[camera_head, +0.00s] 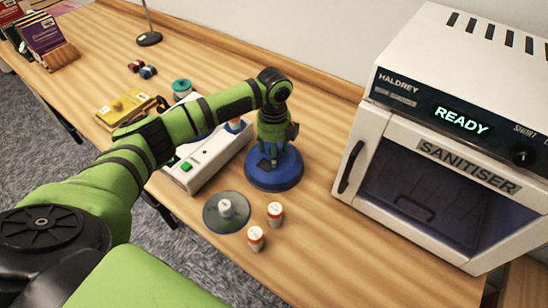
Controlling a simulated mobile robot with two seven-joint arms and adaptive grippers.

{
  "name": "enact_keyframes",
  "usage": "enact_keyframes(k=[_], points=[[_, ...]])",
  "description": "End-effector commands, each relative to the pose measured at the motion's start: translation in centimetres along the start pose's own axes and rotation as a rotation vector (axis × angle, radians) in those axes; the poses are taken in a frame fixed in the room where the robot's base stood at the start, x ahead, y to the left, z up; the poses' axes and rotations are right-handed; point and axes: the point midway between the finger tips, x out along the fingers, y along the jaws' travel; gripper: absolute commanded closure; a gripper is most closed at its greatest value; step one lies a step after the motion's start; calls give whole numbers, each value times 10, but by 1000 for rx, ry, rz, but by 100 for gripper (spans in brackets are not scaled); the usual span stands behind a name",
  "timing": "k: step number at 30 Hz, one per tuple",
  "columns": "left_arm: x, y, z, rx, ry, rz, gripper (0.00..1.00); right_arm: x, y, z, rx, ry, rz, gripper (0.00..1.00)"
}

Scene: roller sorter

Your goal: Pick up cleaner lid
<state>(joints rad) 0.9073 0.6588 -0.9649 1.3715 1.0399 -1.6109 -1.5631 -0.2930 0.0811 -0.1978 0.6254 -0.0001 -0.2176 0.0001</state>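A round, grey, see-through disc (212,219) lies on the table with a small white, orange-banded piece (226,208) at its middle; it looks like a lid with a knob, but I cannot tell for sure that it is the cleaner lid. My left arm reaches over the table from the left. My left gripper (270,161) points down over a round blue piece (273,183), right of the disc. I cannot tell whether its fingers touch the blue piece or are closed. A white box with a green button (187,166), perhaps the cleaner, is partly hidden behind my arm. My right gripper is out of view.
Two small white-and-orange cylinders, one (275,213) behind the other (256,239), stand near the disc. A large white sanitiser (370,140) with its door shut fills the right. A yellow item (124,106) and small rollers (147,72) lie farther left. The front right table is clear.

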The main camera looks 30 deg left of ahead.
Motion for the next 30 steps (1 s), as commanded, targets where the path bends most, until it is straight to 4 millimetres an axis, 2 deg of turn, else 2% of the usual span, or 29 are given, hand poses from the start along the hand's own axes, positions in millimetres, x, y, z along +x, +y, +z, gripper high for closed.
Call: enact_keyframes(k=[1,4,5,17,20,30], points=[[0,0,0,0,0,0,54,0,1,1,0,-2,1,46],[0,0,0,0,0,0,94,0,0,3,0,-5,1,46],[0,0,0,0,0,0,100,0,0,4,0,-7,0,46],[-5,-1,0,0,0,-3,100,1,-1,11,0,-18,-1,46],[-17,-2,1,0,0,-6,100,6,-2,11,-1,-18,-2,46],[-82,-2,1,-1,-1,-6,100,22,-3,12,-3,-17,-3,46]])
